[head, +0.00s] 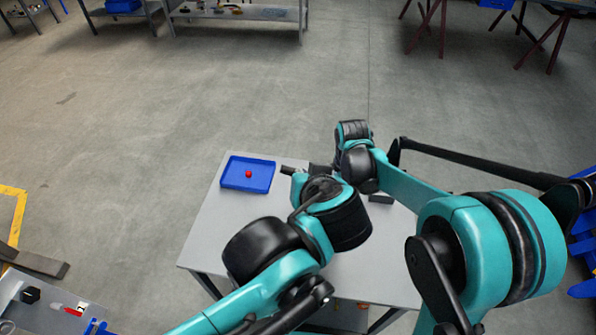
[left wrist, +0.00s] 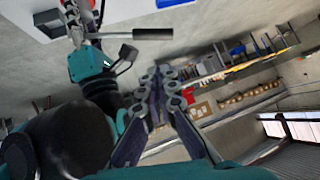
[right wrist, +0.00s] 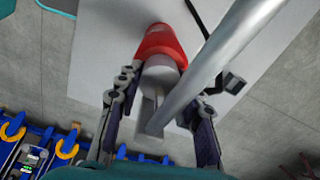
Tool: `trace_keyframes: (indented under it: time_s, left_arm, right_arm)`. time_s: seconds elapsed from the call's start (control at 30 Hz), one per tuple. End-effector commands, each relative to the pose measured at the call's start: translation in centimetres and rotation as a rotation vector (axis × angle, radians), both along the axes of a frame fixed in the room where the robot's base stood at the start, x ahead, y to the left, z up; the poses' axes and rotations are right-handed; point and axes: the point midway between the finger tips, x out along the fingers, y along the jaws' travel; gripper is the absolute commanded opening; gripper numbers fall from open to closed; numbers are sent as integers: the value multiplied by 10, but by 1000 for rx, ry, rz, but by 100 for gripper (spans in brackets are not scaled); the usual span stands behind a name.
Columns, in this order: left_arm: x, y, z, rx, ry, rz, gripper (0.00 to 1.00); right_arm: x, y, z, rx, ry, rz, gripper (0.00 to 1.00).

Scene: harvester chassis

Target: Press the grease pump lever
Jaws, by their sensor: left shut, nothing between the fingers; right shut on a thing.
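The grease pump shows in the right wrist view as a red cap (right wrist: 160,42) over a pale grey cylinder, with a long silver lever (right wrist: 205,65) slanting across it. My right gripper (right wrist: 163,88) has its fingers on both sides of the pump and is shut on it. In the left wrist view, my left gripper (left wrist: 160,72) has its fingertips together and empty, apart from the table. A red part (left wrist: 92,4), likely of the pump, shows at the top edge there beside my other arm. In the head view my arms hide the pump and most of both grippers.
A dark block (head: 380,198) lies to the right. My two arms are close together over the table.

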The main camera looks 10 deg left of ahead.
Motion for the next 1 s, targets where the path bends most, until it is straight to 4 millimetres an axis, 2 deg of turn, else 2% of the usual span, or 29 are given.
trace_keyframes:
  time_s: [0.1,0.2,0.63,0.77,1.0]
  left_arm:
    - [-10,-6,2,103,-59,-131,0]
    - [-13,-8,3,147,-82,-180,0]
    - [-10,-8,2,157,-87,-187,0]
    - [2,-5,-5,156,-87,-184,0]
    - [44,4,-31,156,-88,-181,0]
  right_arm:
    - [0,0,0,0,1,0,0]
    - [0,0,0,0,1,0,0]
    - [0,0,0,1,1,0,0]
    - [0,0,0,1,1,0,0]
    - [0,0,0,1,1,0,0]
